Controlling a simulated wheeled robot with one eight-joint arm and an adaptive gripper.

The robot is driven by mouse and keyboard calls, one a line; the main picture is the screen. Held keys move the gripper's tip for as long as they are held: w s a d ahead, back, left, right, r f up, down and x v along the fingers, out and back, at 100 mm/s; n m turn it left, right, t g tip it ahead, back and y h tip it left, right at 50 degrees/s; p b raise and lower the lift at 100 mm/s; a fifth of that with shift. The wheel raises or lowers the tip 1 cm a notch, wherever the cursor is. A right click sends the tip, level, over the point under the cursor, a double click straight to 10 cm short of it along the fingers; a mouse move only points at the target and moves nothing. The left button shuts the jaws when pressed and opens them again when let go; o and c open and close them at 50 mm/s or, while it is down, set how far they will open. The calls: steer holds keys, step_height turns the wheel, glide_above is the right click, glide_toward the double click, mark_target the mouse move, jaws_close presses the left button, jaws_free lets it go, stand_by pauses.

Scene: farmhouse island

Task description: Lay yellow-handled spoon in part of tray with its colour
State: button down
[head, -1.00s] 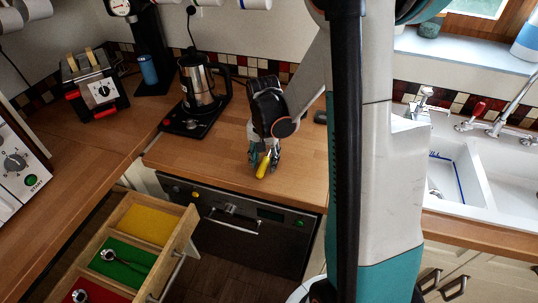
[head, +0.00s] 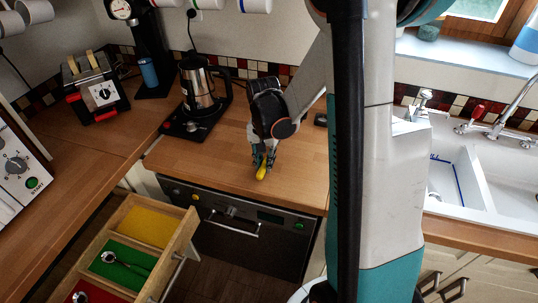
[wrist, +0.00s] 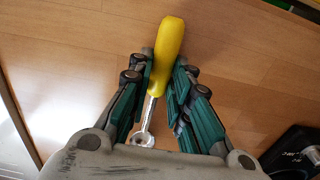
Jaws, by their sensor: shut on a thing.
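The yellow-handled spoon (wrist: 168,55) is between the fingers of my gripper (wrist: 163,85), which is shut on it near where the yellow handle meets the metal. In the head view the yellow handle (head: 261,173) points down toward the counter's front edge, below my gripper (head: 264,160). The tray is in the open drawer at lower left. Its yellow part (head: 147,226) is empty. Its green part (head: 110,268) holds a spoon (head: 122,262), and its red part (head: 72,299) holds a metal utensil, partly cut off by the frame.
A kettle (head: 197,88) on its black base stands left of my gripper. A toaster (head: 94,88) and a blue can (head: 148,72) are further left. The dishwasher front (head: 235,225) lies below the counter, right of the drawer. The sink (head: 500,170) is at right.

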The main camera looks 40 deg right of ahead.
steer(key=shift+r+p, duration=1.4)
steer(key=shift+r, duration=0.75)
steer(key=shift+s, duration=0.1)
